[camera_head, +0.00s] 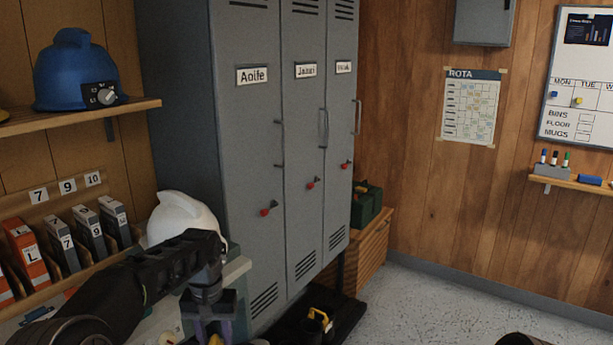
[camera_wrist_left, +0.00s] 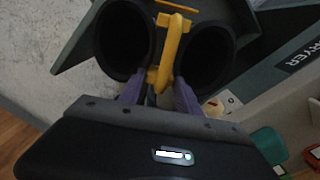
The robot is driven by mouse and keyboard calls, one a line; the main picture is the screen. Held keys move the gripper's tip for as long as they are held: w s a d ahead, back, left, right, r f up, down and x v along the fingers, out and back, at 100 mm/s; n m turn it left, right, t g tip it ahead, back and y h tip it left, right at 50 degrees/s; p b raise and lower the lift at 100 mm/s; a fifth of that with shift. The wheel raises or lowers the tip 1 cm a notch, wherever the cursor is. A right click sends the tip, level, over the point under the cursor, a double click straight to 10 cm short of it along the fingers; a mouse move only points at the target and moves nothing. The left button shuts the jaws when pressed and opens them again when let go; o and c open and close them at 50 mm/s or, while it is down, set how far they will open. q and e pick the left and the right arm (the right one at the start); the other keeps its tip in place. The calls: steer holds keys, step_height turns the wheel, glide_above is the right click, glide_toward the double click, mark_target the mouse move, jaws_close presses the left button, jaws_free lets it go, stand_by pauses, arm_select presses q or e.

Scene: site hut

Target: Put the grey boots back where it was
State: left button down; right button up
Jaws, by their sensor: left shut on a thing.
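In the left wrist view, a pair of boots (camera_wrist_left: 123,40) shows as two dark round openings side by side. A yellow clip (camera_wrist_left: 172,52) sits between them. My left gripper (camera_wrist_left: 160,92) has its purple fingers shut on this clip, with the boots beyond the fingertips. In the head view my left gripper (camera_head: 211,328) is at the bottom edge, beside the lockers, with a bit of yellow at its tips. The boots are cut off below the frame there. A black tray (camera_head: 345,318) lies on the floor before the lockers and bears a dark thing with a yellow part (camera_head: 318,318).
Grey lockers (camera_head: 255,150) stand just beyond my left gripper. A white helmet (camera_head: 185,218) is close behind my left arm, near a shelf of binders (camera_head: 90,232). A bench (camera_head: 372,250) bears a green box (camera_head: 366,203).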

arm_select(q)
steer(key=shift+r, duration=0.2)
steer(key=s+r+m, duration=0.1)
steer(key=r+m, duration=0.1)
steer(key=s+r+m, duration=0.1)
steer(key=r+m, duration=0.1)
steer(key=s+r+m, duration=0.1)
steer(key=s+r, duration=0.1)
steer(key=shift+m, duration=0.4)
steer(key=shift+d, duration=0.1)
